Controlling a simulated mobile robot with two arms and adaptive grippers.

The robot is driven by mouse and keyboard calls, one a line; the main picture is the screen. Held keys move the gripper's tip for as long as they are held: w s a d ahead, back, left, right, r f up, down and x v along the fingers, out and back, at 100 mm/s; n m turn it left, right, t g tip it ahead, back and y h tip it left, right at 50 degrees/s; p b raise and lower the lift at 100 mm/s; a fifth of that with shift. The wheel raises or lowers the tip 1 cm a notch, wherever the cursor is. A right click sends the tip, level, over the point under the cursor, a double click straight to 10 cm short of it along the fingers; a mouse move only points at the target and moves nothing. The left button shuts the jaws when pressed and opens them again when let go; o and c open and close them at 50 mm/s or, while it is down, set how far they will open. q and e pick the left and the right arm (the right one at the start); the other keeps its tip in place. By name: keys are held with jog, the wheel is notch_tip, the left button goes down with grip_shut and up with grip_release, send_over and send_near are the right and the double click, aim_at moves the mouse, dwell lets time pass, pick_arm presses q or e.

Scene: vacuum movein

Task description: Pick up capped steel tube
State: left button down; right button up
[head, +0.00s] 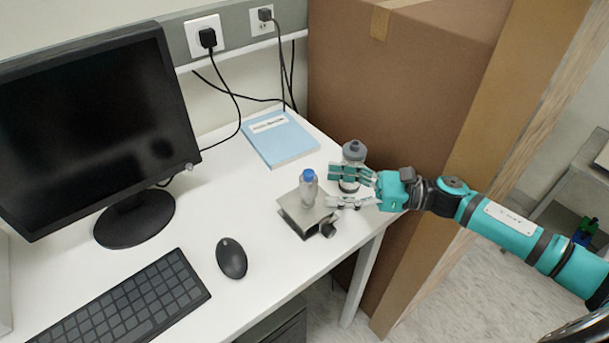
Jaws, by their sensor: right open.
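A small silvery tube with a blue cap (308,187) stands upright on a squat metal block (292,213) near the desk's right side. It best fits the capped steel tube, though its material is hard to tell. A grey-capped bottle (353,152) stands just behind and right of it, partly hidden by my gripper. My right gripper (331,187) reaches in from the right with its fingers open and pointing left at the blue-capped tube. The fingertips are close to the tube's right side, and nothing is visibly held. My left gripper is out of view.
The white desk (200,225) also holds a monitor (90,125), keyboard (125,310), mouse (231,258) and blue book (280,138). A large cardboard box (400,90) stands behind the desk's right edge. Bare desk lies left of the metal block.

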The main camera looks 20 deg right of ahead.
aim_at(309, 182)
jog(key=a+p, duration=0.1)
jog(key=w+a+r+p, duration=0.1)
jog(key=shift+a, duration=0.35)
jog(key=shift+w+a+f+p, duration=0.2)
jog(key=shift+w+a+p, duration=0.2)
jog(key=shift+a, duration=0.1)
jog(key=shift+w+a+f+p, duration=0.15)
jog(key=shift+w+a+p, duration=0.1)
jog(key=shift+w+a, duration=0.2)
jog(key=shift+w+a+f, duration=0.1)
jog(key=shift+a, duration=0.15)
jog(key=shift+c, duration=0.4)
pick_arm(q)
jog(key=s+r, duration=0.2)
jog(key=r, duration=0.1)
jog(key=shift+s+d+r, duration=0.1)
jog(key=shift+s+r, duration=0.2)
pick_arm(e)
grip_shut()
